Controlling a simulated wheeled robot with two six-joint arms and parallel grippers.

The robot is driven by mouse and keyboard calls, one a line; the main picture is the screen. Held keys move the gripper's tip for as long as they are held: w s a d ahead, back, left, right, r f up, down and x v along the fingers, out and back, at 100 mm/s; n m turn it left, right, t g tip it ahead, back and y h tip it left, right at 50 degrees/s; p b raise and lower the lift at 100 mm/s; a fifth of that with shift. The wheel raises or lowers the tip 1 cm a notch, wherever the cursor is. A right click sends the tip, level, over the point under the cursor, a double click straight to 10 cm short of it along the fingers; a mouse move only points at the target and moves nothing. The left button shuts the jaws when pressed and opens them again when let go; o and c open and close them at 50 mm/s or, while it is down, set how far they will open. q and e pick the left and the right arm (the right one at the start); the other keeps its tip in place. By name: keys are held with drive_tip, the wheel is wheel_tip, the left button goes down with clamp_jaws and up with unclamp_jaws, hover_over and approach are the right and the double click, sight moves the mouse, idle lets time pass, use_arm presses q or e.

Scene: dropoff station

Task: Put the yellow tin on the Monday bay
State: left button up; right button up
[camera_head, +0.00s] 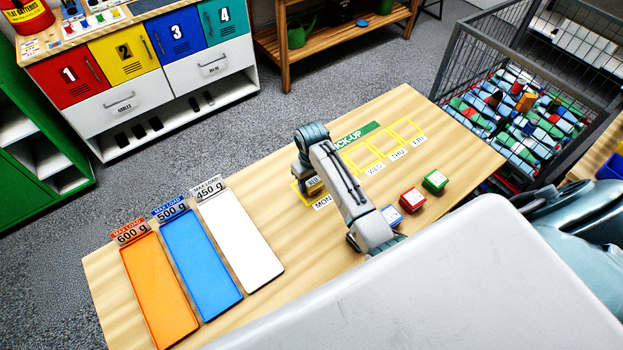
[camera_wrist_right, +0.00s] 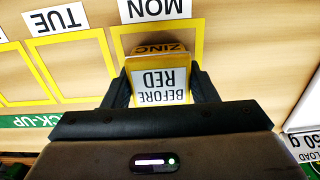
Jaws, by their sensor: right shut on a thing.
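The yellow tin (camera_wrist_right: 160,60) shows in the right wrist view with a white label reading "BEFORE RED" and the word "ZINC". My right gripper (camera_wrist_right: 160,88) is shut on it, one finger on each side. The tin is over the Monday bay, a yellow outline (camera_wrist_right: 204,40) beside the MON label (camera_wrist_right: 152,9). I cannot tell whether it touches the table. In the head view the right gripper (camera_head: 307,178) is at the MON label (camera_head: 322,202), and the arm hides most of the tin and bay. My left gripper is not in view.
Blue (camera_head: 391,215), red (camera_head: 412,200) and green (camera_head: 435,182) tins stand on the table near the arm. Orange (camera_head: 160,290), blue (camera_head: 200,265) and white (camera_head: 240,240) trays lie to the left. The THU bay (camera_head: 385,146) looks empty. A wire cart (camera_head: 470,75) stands behind.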

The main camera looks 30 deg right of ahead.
sight(311, 180)
drive_tip(key=shift+f, duration=0.15)
drive_tip(key=o, duration=1)
wheel_tip(311, 180, up, 10)
drive_tip(key=b, duration=0.4)
drive_tip(key=shift+r+p, duration=1.2)
drive_tip(key=shift+p, duration=0.15)
